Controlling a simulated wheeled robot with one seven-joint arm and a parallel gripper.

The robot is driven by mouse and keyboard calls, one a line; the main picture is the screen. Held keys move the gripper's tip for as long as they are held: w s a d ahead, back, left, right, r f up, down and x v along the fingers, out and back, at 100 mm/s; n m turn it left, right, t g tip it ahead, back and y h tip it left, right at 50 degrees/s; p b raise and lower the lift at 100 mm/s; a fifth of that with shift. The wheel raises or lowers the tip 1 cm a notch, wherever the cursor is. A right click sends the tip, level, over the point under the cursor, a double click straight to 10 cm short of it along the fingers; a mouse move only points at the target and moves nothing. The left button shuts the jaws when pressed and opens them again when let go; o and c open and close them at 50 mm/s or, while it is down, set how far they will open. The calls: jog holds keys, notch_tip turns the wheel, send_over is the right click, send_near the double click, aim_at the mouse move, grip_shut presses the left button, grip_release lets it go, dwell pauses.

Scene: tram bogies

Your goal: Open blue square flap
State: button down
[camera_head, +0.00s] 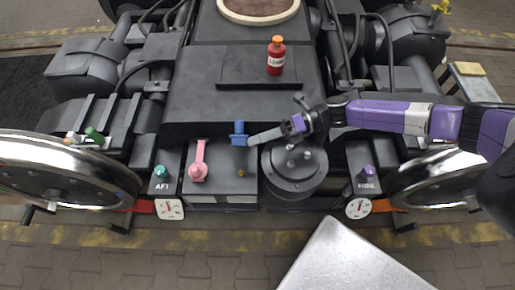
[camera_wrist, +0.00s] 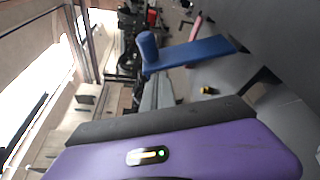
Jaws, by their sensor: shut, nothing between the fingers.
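The blue flap (camera_head: 239,134) is a small blue piece on the dark housing, left of the round canister. In the wrist view the flap (camera_wrist: 195,52) shows as a flat blue plate with a short blue cylinder at its left end. I cannot tell its exact angle. My gripper (camera_head: 254,140) comes in from the right, its grey fingers together and empty, tips close to the flap's right side. In the wrist view the fingers (camera_wrist: 158,92) point at the flap's underside near the cylinder. I cannot tell whether they touch.
A round dark canister (camera_head: 294,178) stands below my gripper. A pink lever (camera_head: 199,162) is to the left of the flap, and a small amber knob (camera_head: 240,173) lies below it. A red bottle (camera_head: 276,57) stands behind. Gauges (camera_head: 169,209) and (camera_head: 358,208) hang at the front.

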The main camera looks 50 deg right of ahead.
jog(key=shift+w+d+r+b, duration=0.35)
jog(key=shift+w+d, duration=0.1)
jog(key=shift+d, duration=0.1)
dwell(0.4)
jog(key=v, duration=0.8)
